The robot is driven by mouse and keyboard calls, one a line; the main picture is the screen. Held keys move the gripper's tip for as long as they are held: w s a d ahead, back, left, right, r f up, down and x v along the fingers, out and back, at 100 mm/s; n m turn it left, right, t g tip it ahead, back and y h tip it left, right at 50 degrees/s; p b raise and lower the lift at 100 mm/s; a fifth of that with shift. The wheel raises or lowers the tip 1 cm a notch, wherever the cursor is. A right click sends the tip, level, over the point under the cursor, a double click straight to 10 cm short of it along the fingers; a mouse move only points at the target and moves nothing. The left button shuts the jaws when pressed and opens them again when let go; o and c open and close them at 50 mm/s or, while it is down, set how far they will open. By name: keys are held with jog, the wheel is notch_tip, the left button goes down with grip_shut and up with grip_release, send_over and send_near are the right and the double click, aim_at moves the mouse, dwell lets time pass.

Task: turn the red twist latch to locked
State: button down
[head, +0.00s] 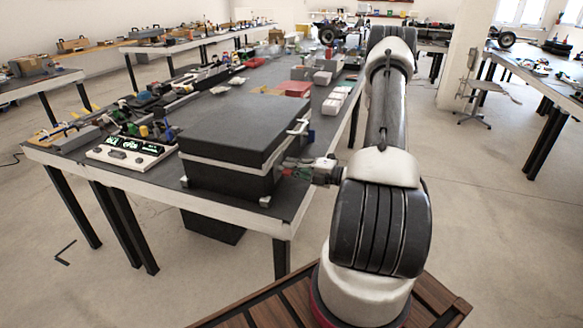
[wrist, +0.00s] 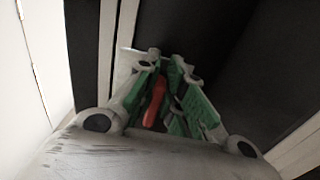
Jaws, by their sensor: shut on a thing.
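The red twist latch (wrist: 154,101) is on the side of a dark box with a light band around it. My gripper (wrist: 163,72) has green-padded fingers and is shut on the red latch in the wrist view. The latch stands between the two fingers, slightly tilted in that view. In the head view my gripper (head: 288,170) reaches the right side of the dark box (head: 228,130). The fingers and arm hide most of the latch there, so its exact angle cannot be told.
The box stands at the near corner of a long table (head: 262,222). A white panel with green displays (head: 125,150) lies to its left. Red and white boxes (head: 285,89) and other items lie farther back. The floor to the right of the table is clear near my arm.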

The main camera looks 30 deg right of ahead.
jog(key=c, duration=1.5)
grip_release()
jog(key=v, duration=1.2)
jog(key=shift+d, duration=0.1)
